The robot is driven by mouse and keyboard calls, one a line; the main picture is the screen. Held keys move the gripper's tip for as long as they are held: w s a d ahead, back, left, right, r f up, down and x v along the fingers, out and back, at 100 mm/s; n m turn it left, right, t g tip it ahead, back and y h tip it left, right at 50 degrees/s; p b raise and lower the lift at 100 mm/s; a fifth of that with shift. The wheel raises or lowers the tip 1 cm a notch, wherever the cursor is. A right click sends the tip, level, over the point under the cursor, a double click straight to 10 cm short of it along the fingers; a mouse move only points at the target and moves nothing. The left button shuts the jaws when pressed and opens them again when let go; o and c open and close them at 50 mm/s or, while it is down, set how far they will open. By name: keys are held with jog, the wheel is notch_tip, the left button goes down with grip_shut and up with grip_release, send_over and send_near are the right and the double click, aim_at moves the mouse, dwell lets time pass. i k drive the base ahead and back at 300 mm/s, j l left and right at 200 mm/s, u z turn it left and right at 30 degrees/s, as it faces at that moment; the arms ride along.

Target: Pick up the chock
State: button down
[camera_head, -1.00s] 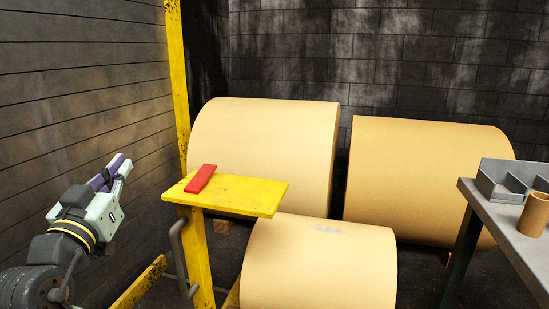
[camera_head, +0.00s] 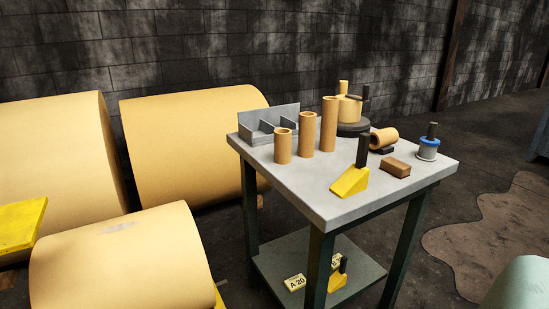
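A yellow wedge-shaped chock (camera_head: 350,181) with an upright black handle stands on the grey table top (camera_head: 325,205), near its front edge. A second, similar yellow wedge (camera_head: 338,281) with a dark handle sits on the table's lower shelf (camera_head: 268,262), partly hidden by a front leg. A small brown block (camera_head: 396,167) lies to the right of the upper chock. My gripper is not in view now.
Cardboard tubes (camera_head: 307,134) stand behind the chock, with a grey divided tray (camera_head: 262,128), a dark-based fixture (camera_head: 350,112) and a blue-banded item (camera_head: 428,142). Big paper rolls (camera_head: 120,265) fill the left. A brown floor patch (camera_head: 480,245) lies right; a pale rounded shape (camera_head: 518,285) is cut off.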

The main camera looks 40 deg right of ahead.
aim_at(355, 180)
jog(key=z, duration=1.65)
jog(key=u, duration=1.6)
jog(key=z, duration=1.6)
jog(key=u, duration=0.1)
jog(key=i+l, duration=0.05)
